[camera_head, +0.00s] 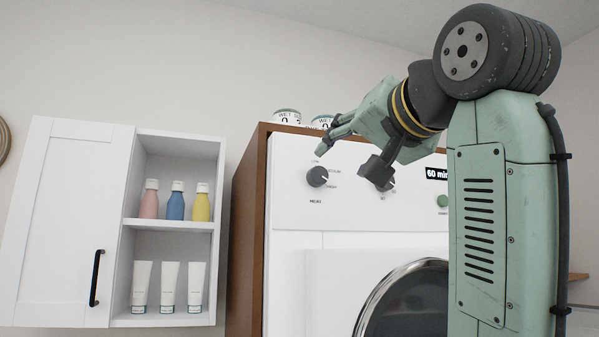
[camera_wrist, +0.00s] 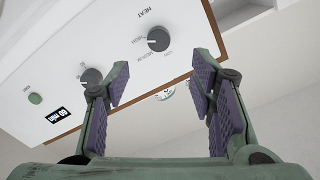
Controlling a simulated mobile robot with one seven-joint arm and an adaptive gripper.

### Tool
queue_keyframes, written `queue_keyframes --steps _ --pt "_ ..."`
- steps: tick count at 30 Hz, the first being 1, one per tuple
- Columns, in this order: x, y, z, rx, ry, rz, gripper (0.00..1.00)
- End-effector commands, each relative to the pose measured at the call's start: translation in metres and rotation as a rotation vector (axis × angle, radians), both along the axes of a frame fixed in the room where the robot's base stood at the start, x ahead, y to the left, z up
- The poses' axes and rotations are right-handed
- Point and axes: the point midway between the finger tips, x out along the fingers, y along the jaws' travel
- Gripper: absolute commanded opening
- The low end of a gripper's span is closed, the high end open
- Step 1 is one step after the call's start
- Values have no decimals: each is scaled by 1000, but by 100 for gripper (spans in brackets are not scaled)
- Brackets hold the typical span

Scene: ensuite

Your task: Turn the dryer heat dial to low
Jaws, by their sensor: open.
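The heat dial (camera_head: 317,176) is a dark round knob on the white dryer's (camera_head: 292,213) upper front panel. In the head view its pale mark faces right, toward the medium and high labels; its exact setting is too small to read. The wrist view shows the same heat dial (camera_wrist: 158,39), labels around it, with nothing touching it. My gripper (camera_head: 331,137) is open and empty, just above the heat dial in the head view. Its two purple-padded fingers (camera_wrist: 161,82) are spread apart in the wrist view, the dial beyond them.
A second dark dial (camera_wrist: 91,78) sits beside the heat dial, partly behind a finger. Beyond it are a green button (camera_head: 442,201) and a "60 min" display (camera_head: 437,174). Tins (camera_head: 287,116) stand on top. A brown wooden side panel (camera_head: 248,215) and bottle cabinet (camera_head: 68,220) stand left.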

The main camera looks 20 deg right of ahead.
Motion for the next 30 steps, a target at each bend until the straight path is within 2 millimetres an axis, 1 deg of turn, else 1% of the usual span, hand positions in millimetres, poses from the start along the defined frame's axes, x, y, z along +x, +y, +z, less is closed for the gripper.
queue_keyframes --steps 5,12,16,22,30 --pt "23 0 1 1 4 0 50" --pt "70 2 2 0 4 0 50" --pt "90 3 2 0 2 0 50" --pt "105 3 0 0 1 0 50" --pt "106 4 -1 -1 0 0 50"
